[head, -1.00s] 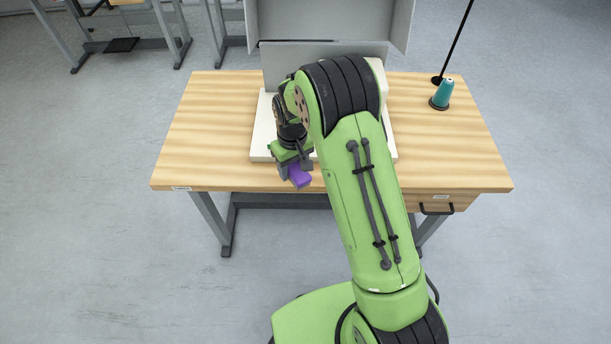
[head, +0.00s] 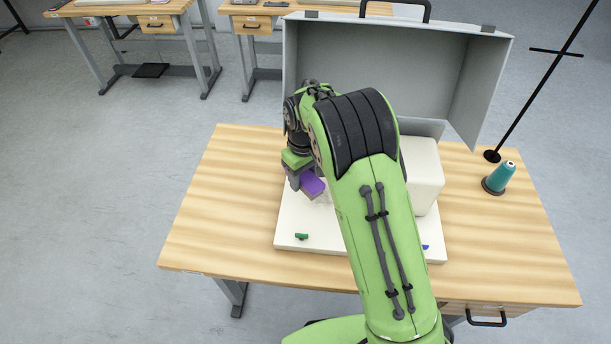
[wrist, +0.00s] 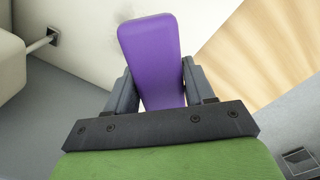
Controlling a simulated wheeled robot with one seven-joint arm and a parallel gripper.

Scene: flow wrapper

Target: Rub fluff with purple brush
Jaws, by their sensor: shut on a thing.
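My gripper (head: 298,178) is shut on the purple brush (head: 313,187), left of the middle of the white base plate (head: 290,222). In the wrist view the purple brush (wrist: 150,55) stands out between the two dark fingers, over the pale plate.
A white machine body (head: 425,175) stands to the right of my arm, with an open grey cover (head: 400,60) behind. Small green (head: 301,236) and blue (head: 425,246) pieces are on the plate. The table's left side is clear.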

